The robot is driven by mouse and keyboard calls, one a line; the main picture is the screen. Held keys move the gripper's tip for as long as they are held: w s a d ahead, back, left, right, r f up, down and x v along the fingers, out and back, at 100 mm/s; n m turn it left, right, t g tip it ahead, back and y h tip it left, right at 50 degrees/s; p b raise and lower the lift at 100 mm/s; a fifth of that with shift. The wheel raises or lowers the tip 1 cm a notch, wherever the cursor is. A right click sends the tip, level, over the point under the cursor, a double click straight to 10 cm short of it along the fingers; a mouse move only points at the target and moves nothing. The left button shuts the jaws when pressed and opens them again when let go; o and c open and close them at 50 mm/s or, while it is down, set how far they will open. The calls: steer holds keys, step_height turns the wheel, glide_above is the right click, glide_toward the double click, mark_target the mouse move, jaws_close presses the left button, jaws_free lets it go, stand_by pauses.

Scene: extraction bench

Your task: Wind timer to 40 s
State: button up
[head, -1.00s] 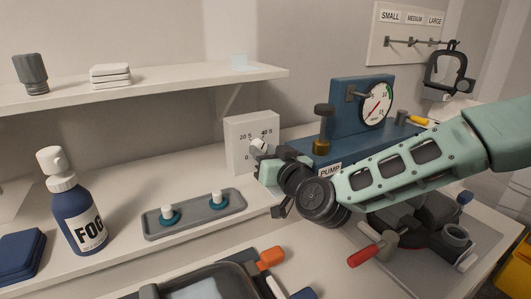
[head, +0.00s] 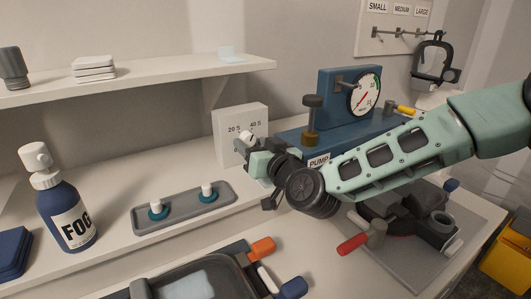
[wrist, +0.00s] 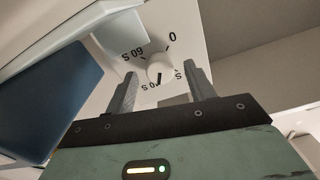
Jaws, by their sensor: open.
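The timer (head: 228,122) is a white upright box with a white knob (head: 246,139) and printed marks, beside the blue pump. In the wrist view, the knob (wrist: 159,66) has a dark pointer line directed down, close to the 40 S mark and between it and the partly hidden 20 S mark. The 0 and 60 S marks show above the knob. My gripper (head: 250,156) is in front of the timer at the knob. In the wrist view, my gripper (wrist: 160,68) is open, a finger on each side of the knob with gaps between. Contact does not show.
The blue pump (head: 300,140) with its gauge (head: 365,94) stands just right of the timer. A grey tray (head: 226,206) with two white-topped teal pieces lies in front. A FOG bottle (head: 68,212) stands left. A shelf (head: 150,81) runs above.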

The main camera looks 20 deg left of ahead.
steer(key=b+v, duration=0.3)
steer(key=v, duration=1.4)
steer(key=shift+d, duration=0.15)
